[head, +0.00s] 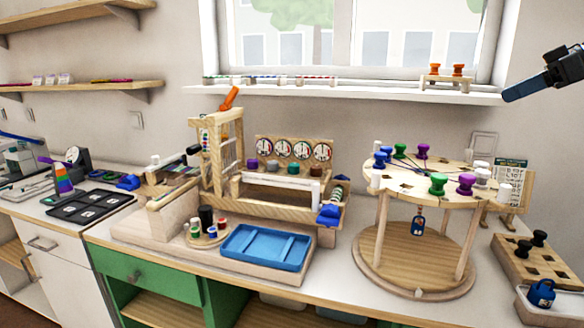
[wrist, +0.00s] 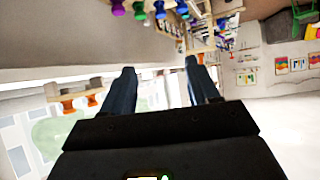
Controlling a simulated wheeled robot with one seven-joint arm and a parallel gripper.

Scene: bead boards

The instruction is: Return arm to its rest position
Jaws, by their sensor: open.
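My gripper (head: 522,90) is at the upper right of the head view, raised in front of the window's right side and clear of the bench. Its dark blue fingers point left and slightly down. In the wrist view my gripper (wrist: 160,78) shows two fingers spread apart with nothing between them. The wrist view is upside down, with the bench at the top. The rest of my arm is out of the head view.
A round two-tier wooden stand (head: 415,262) with coloured spools is below and left of my gripper. The window sill (head: 350,92) bears a small rack with orange spools (head: 434,69). A wooden frame (head: 228,150) and a blue tray (head: 265,247) stand mid-bench. A peg board (head: 530,268) is at right.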

